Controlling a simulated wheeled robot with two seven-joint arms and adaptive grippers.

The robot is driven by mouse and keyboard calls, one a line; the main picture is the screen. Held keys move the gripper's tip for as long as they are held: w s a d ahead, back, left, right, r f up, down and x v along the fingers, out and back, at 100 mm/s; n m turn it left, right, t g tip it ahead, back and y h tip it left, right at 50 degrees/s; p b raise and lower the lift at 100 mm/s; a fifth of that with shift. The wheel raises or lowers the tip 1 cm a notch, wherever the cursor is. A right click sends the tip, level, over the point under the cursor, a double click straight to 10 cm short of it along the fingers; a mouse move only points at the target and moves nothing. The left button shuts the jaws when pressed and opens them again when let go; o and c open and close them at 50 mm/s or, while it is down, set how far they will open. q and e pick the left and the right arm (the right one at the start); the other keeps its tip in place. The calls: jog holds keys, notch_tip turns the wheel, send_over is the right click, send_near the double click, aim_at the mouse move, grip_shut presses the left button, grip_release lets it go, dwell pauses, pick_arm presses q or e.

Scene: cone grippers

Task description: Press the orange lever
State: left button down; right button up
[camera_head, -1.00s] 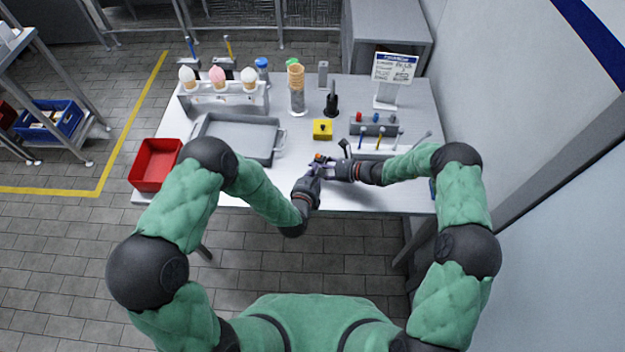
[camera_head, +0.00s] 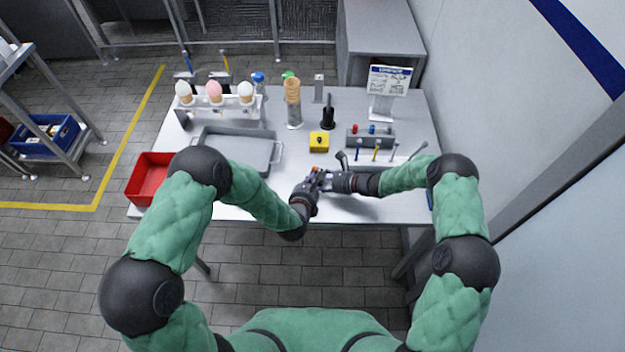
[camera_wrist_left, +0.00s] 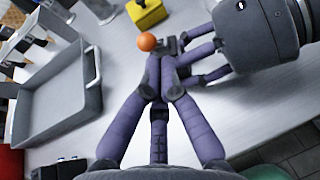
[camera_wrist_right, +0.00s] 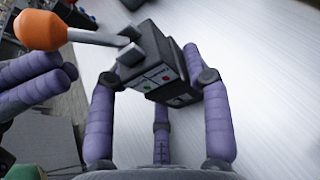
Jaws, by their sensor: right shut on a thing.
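The orange lever knob (camera_wrist_right: 40,30) sits on the end of a metal rod from a small dark box (camera_wrist_right: 160,60) with a red and a green button. The knob also shows in the left wrist view (camera_wrist_left: 146,42) and the head view (camera_head: 315,169). My right gripper (camera_wrist_right: 155,78) is shut on the dark box and holds it over the table's front. My left gripper (camera_wrist_left: 161,68) has its fingertips drawn together right beside the knob. In the right wrist view the left fingers are just below the knob, not around it. Whether they touch it I cannot tell.
A yellow block (camera_head: 319,142) stands behind the hands. A grey tray (camera_head: 240,150) and red bin (camera_head: 150,180) are to the left. A cone rack (camera_head: 217,107), a cone stack (camera_head: 292,95), a sign (camera_head: 388,82) and tool racks (camera_head: 370,140) stand farther back.

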pick_arm(q)
jog(key=shift+w+d+r+g+y, duration=0.1)
jog(key=shift+r+g+y, duration=0.25)
jog(key=shift+g, duration=0.65)
jog(key=shift+w+r+g, duration=0.1)
jog(key=shift+r+g, duration=0.15)
jog(key=shift+g, duration=0.05)
jog(key=shift+w+d+r+g+y, duration=0.2)
jog(key=shift+w+d+r+g, duration=0.2)
jog(key=shift+w+r, duration=0.25)
jog(key=shift+w+d+r+g+y, duration=0.15)
jog(key=shift+w+d+r+g, duration=0.1)
jog(key=shift+w+r+g, duration=0.35)
jog(key=shift+w, duration=0.15)
jog(key=shift+r, duration=0.1)
dwell(1.3)
jog(key=shift+r, duration=0.7)
